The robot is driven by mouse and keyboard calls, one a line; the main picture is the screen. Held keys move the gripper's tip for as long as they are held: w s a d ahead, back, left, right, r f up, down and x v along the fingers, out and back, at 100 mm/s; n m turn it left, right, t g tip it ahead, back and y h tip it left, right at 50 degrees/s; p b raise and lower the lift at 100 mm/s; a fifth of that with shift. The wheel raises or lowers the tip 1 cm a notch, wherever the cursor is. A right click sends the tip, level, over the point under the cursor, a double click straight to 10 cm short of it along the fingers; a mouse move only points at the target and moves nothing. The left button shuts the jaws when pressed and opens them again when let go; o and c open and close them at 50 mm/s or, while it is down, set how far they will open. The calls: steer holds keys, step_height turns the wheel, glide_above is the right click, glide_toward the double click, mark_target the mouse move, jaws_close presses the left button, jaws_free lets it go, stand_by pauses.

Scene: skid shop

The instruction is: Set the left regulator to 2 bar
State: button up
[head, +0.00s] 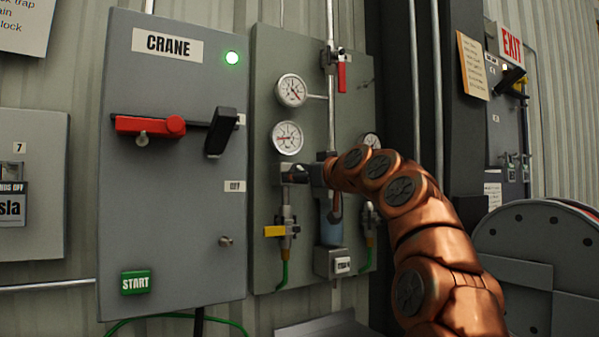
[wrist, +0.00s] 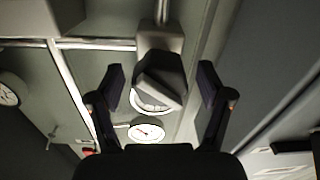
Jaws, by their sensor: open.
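The left regulator's grey knob (wrist: 162,88) sits between my gripper's two fingers in the wrist view. My gripper (wrist: 161,84) is open, with a gap visible on each side of the knob; I see no contact. A round white gauge (wrist: 147,131) also shows below the knob in the wrist view.
The grey panel (head: 265,60) carries an upper gauge (head: 291,90), a red-handled valve (head: 342,76), a yellow-handled valve (head: 275,231) and a partly hidden right gauge (head: 371,140). The CRANE box (head: 180,200) stands close on the left. A large reel (head: 535,265) stands at right.

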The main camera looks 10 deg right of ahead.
steer(key=shift+x, duration=0.75)
steer(key=c, duration=1.2)
